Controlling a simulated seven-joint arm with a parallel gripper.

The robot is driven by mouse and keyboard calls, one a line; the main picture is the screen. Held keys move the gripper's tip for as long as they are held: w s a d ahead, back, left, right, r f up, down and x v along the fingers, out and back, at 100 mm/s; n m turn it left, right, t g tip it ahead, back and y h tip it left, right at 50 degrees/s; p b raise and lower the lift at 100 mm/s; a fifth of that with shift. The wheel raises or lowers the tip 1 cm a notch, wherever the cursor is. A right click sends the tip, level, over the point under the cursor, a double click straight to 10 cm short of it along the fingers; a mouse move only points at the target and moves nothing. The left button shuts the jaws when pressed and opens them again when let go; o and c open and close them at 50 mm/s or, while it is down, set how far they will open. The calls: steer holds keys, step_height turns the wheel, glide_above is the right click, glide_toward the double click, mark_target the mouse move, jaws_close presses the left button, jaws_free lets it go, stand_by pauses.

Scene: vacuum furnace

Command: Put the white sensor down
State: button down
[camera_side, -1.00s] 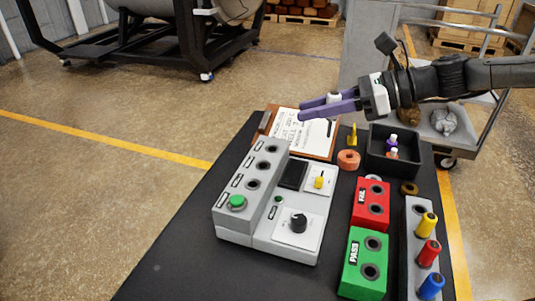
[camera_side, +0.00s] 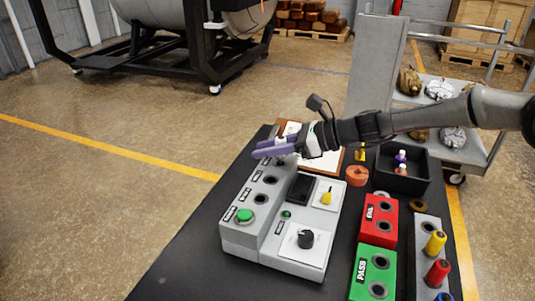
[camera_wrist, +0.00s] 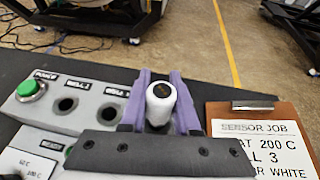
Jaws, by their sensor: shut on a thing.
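My gripper (camera_side: 268,150) is over the far end of the grey control box (camera_side: 236,236) in the side view. In the wrist view its purple fingers are shut on the white sensor (camera_wrist: 161,104), a white cylinder with a dark spot on its end. The sensor is mostly hidden by the fingers in the side view. In the wrist view two dark holes (camera_wrist: 67,105) of the box lie left of the fingers, beside the green button (camera_wrist: 31,90). The far hole (camera_side: 281,161) is partly hidden by my gripper. Whether the sensor touches the box or enters that hole, I cannot tell.
A clipboard (camera_wrist: 262,122) with a sensor job sheet lies right of the gripper. A black tray (camera_side: 411,184) with small items, an orange tape roll (camera_side: 357,175), red (camera_side: 379,221) and green (camera_side: 373,270) blocks and a rack of coloured plugs (camera_side: 425,222) stand at the right.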

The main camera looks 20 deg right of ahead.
mark_target(268, 161)
steer(key=shift+f, duration=0.8)
steer(key=shift+f, duration=0.35)
steer(key=shift+f, duration=0.35)
steer(key=c, duration=1)
jaws_free()
steer(key=shift+f, duration=0.1)
steer(key=o, duration=0.4)
steer(key=shift+s+f, duration=0.15)
steer(key=shift+f, duration=0.1)
steer(key=shift+c, duration=0.2)
steer(key=shift+r, duration=0.5)
steer(key=r+v, duration=0.1)
steer(key=v, duration=1.1)
